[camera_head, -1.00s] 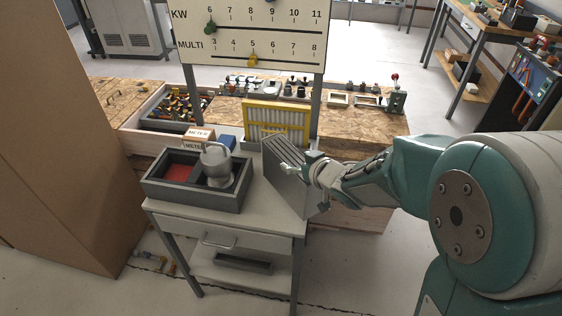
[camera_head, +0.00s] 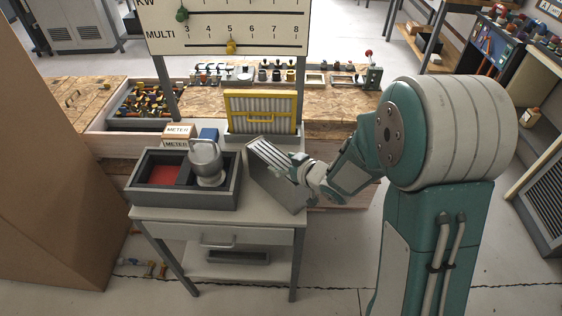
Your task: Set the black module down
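A flat, dark grey module (camera_head: 273,182) with a pale slotted edge is tilted at the right side of the small grey table (camera_head: 262,222). It is the likeliest match for the black module, though it looks grey here. My gripper (camera_head: 299,169) is at the module's upper right edge and appears closed on it; the fingertips are partly hidden. I cannot tell whether the module's lower corner touches the tabletop.
A dark divided tray (camera_head: 226,200) with a red compartment and a metal pot (camera_head: 207,163) fills the table's left. A yellow-framed filter (camera_head: 261,112) and meter boxes (camera_head: 178,133) stand behind. A wooden bench (camera_head: 330,104) lies beyond. The table's front right looks bare.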

